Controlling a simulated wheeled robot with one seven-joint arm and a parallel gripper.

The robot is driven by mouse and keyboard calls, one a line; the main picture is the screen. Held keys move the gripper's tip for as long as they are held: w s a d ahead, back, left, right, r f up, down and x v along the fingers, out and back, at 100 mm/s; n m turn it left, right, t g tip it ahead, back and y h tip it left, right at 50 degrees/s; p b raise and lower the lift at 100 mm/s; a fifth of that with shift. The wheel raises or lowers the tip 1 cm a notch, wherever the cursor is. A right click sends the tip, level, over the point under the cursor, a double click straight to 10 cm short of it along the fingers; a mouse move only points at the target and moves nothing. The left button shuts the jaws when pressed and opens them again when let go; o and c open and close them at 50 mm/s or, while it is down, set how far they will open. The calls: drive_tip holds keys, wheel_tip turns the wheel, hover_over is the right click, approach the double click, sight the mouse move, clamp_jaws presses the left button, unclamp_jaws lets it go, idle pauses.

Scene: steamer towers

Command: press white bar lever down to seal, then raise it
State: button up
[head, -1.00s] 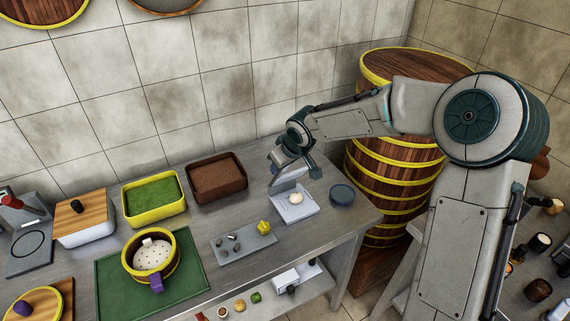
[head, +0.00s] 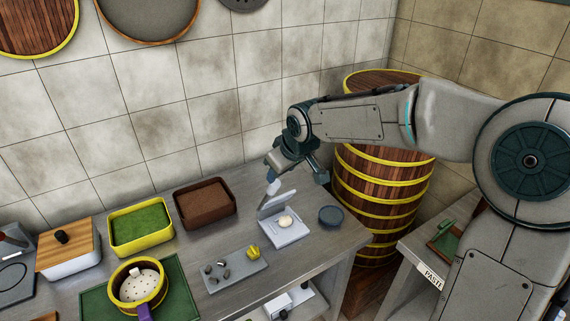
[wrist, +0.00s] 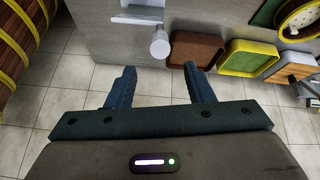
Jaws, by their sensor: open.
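The sealing press (head: 290,236) is a pale flat plate with a small white dough piece (head: 285,222) on it. Its hinged upper plate stands tilted up at the back, with the white bar lever (head: 272,188) rising from it. In the wrist view the lever (wrist: 160,46) shows as a white rod with a round end, beyond the fingertips and roughly centred between them. My gripper (wrist: 159,70) is open and empty. In the head view my gripper (head: 270,167) is just above the lever; I cannot tell whether they touch.
A dark blue round dish (head: 331,215) sits right of the press. A grey tray (head: 237,270) with small pieces lies in front. Brown (head: 205,204) and yellow-rimmed green (head: 141,228) boxes stand left. A tall wooden barrel (head: 385,200) stands beyond the table's right end.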

drive_tip(key=shift+v, duration=1.15)
drive_tip(key=s+d+f+m+h+b, duration=0.1)
drive_tip(key=s+d+m, duration=0.3)
drive_tip(key=s+d, duration=0.5)
drive_tip(key=s+d+f+m+g+h+b, duration=0.1)
drive_tip(key=s+d+f+m, duration=0.3)
drive_tip(key=s+d, duration=0.5)
drive_tip(key=s+m+h+b, duration=0.1)
drive_tip(key=s, duration=0.5)
drive_tip(key=shift+s+b, duration=0.2)
drive_tip(key=shift+b, duration=0.1)
